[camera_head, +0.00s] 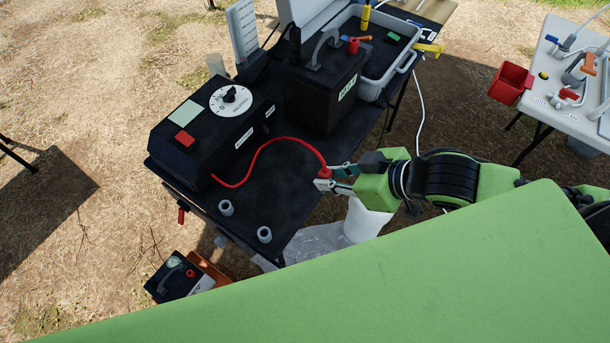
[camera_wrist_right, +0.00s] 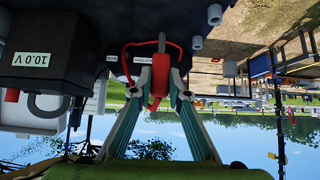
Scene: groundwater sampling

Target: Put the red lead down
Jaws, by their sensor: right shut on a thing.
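The red lead (camera_head: 268,139) runs in an arc from the black control box (camera_head: 205,135) over the black table to my right gripper (camera_head: 338,179). My right gripper is shut on the red plug at the lead's end, above the table's right edge. In the right wrist view, the red plug (camera_wrist_right: 160,80) sits between the two fingers of the gripper (camera_wrist_right: 160,85), with a grey tip pointing up in the picture. My left gripper is in neither view.
On the black table (camera_head: 262,195) stand a black battery box (camera_head: 325,95), two small grey cups (camera_head: 226,207) and a grey tray (camera_head: 400,68) with tools. Bare table lies left of my gripper. A white side table (camera_head: 570,90) with a red bin (camera_head: 509,83) stands at right.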

